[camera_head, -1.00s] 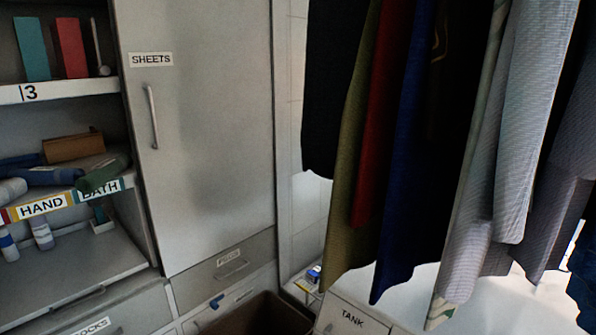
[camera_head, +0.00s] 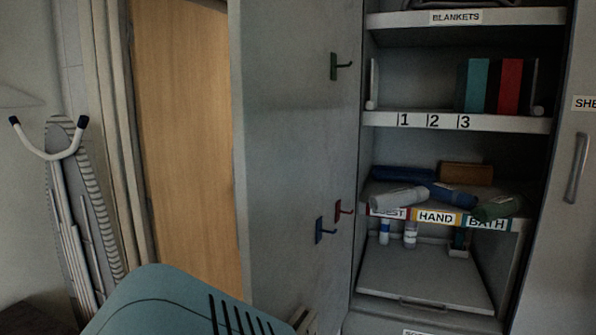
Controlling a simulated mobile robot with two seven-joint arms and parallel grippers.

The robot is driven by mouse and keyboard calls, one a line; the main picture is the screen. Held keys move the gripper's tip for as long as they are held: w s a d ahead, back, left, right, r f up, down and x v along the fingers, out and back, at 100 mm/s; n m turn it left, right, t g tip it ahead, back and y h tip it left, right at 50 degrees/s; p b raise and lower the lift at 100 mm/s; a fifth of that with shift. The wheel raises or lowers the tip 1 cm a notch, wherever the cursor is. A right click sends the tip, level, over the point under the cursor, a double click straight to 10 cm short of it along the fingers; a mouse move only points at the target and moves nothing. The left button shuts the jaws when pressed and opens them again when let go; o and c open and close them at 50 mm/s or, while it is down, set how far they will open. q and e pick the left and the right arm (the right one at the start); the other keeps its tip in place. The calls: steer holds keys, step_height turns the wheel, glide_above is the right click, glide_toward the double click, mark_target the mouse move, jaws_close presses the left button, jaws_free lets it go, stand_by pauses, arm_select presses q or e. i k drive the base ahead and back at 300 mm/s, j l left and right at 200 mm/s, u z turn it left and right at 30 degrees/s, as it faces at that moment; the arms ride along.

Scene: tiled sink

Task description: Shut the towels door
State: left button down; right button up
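A tall grey cabinet door (camera_head: 295,140) stands wide open at the left side of the shelf cabinet. The open cabinet (camera_head: 400,262) holds rolled towels, including a grey roll (camera_head: 398,197), on a shelf marked HAND and BATH. Neither of my grippers is in view.
A teal object with dark slots (camera_head: 170,300) fills the bottom left foreground, in front of the door's lower part. An ironing board (camera_head: 88,215) leans at the far left. A wooden door (camera_head: 185,140) is behind the open door. The closed SHEETS door (camera_head: 570,220) is at the right.

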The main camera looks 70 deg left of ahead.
mark_target(296, 65)
steer(key=k+j, duration=0.25)
steer(key=j, duration=0.15)
steer(key=k+j, duration=0.55)
steer(key=j, duration=0.25)
steer(key=u, duration=1.15)
